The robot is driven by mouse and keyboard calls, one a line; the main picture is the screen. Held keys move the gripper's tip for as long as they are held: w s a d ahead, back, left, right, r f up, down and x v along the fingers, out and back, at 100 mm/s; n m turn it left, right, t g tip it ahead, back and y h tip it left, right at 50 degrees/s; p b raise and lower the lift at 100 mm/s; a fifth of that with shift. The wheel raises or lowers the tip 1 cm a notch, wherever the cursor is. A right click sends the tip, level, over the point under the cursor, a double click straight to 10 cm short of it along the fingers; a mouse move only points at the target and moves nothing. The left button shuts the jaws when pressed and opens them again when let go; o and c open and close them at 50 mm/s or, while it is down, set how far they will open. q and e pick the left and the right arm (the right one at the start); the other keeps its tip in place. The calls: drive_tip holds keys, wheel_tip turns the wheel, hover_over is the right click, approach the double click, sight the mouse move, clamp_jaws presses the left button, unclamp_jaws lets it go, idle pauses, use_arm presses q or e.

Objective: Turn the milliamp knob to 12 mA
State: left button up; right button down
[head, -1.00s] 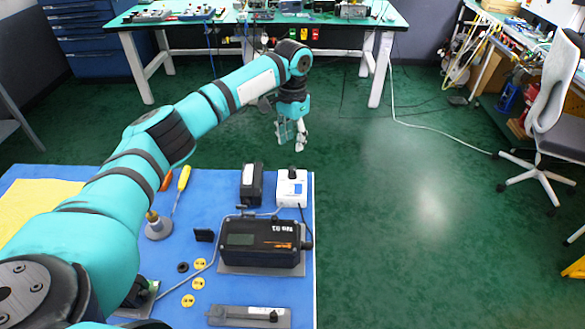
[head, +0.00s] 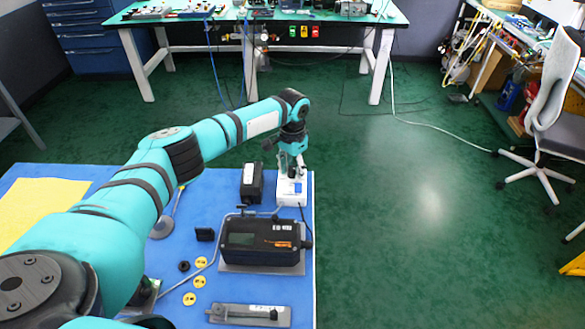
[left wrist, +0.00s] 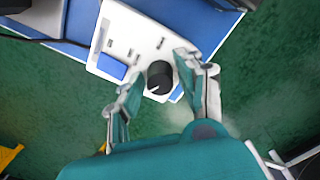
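A small white box (head: 292,197) with a blue patch stands at the far right corner of the blue mat. It also shows in the left wrist view (left wrist: 139,40), with a round black knob (left wrist: 160,77) near one end. In the head view my left gripper (head: 291,168) hangs right over the box and hides the knob. In the left wrist view my left gripper (left wrist: 158,74) is open, with one finger on each side of the knob and a gap to it. My right gripper is not in view.
A black box (head: 252,183) stands just left of the white box. A black device with a display (head: 262,241) stands nearer on the blue mat (head: 222,183). Several yellow discs lie left of it.

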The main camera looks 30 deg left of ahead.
use_arm(q)
clamp_jaws()
drive_tip(key=shift+m, duration=0.4)
drive_tip(key=shift+m+p, duration=0.45)
drive_tip(key=shift+m, duration=0.45)
drive_tip(key=m, duration=0.2)
drive_tip(key=shift+m, duration=0.4)
drive_tip(key=m, duration=0.3)
drive_tip(key=shift+p, duration=0.35)
drive_tip(key=shift+w+m, duration=0.1)
drive_tip(key=shift+m, duration=1.6)
